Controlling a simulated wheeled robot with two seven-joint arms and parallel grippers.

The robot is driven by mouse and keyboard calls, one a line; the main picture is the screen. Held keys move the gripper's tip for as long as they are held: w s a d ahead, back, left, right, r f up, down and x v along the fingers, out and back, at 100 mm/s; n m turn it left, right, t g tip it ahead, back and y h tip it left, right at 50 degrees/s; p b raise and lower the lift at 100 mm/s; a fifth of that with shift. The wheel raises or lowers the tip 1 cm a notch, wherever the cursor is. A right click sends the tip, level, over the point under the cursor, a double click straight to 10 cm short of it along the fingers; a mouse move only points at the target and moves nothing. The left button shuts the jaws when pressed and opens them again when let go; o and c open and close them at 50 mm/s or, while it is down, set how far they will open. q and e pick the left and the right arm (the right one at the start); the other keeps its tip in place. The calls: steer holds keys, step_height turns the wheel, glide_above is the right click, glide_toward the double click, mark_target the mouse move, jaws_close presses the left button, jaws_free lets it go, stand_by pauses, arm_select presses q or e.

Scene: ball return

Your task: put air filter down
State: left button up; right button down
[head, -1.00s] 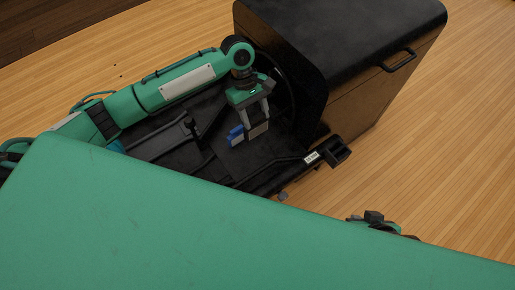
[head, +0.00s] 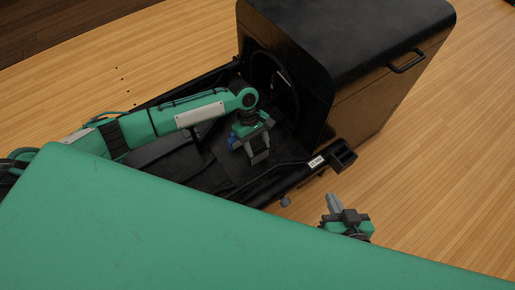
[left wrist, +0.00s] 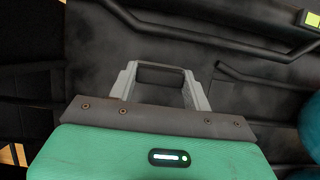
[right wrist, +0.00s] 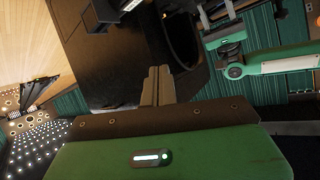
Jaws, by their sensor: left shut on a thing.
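My left gripper (head: 256,156) is lowered over the open black machine bed (head: 196,156).
A large black-topped housing (head: 350,40) with a handle (head: 407,62) stands at the right end of the bed. A black rail with a white label (head: 316,162) runs along the bed's near side. The wooden floor (head: 450,170) at the right is clear.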

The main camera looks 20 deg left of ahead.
arm_select(q)
steer(key=shift+f, duration=1.15)
arm_select(e)
steer(key=shift+a+r+t+y, duration=0.15)
steer(key=shift+a+t+y, duration=0.2)
steer(key=shift+a, duration=0.2)
arm_select(q)
steer(key=o, duration=1.2)
steer(key=shift+f, duration=0.1)
arm_select(e)
steer(key=shift+d, duration=0.15)
arm_select(q)
steer(key=shift+o, duration=0.2)
